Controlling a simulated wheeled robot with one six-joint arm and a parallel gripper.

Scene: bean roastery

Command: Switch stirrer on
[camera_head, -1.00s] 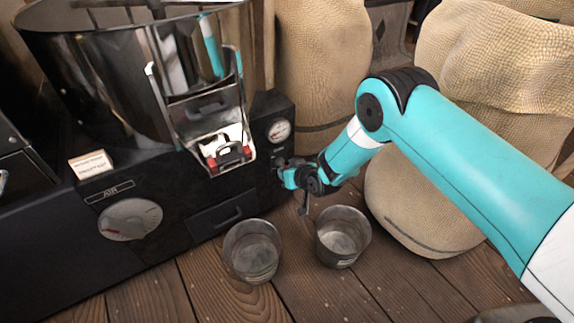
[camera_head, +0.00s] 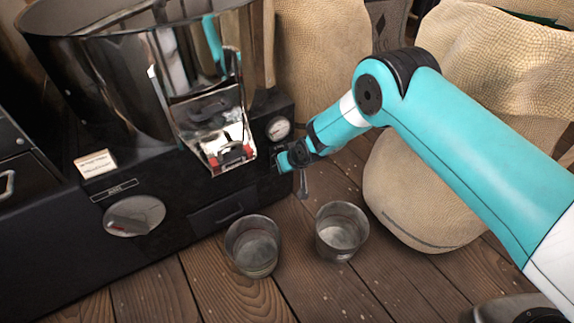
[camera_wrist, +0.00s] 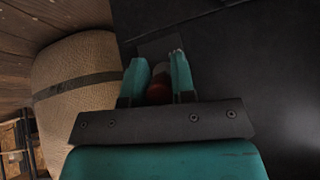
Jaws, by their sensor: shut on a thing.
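The black roaster (camera_head: 165,205) with its shiny steel drum stands at the left in the head view. My gripper (camera_head: 284,163) is at the right end of its front panel, just below a round white gauge (camera_head: 278,128). In the wrist view my gripper (camera_wrist: 157,72) has its two teal fingers closed around a small reddish-brown knob (camera_wrist: 157,93) in front of the dark panel (camera_wrist: 240,60). The knob looks like the stirrer switch, but no label on it is readable. In the head view my gripper hides it, so its position cannot be told.
Two open metal cups (camera_head: 252,247) (camera_head: 341,231) stand on the wooden floor below my gripper. Burlap sacks (camera_head: 415,200) stand right of the roaster, beneath my arm.

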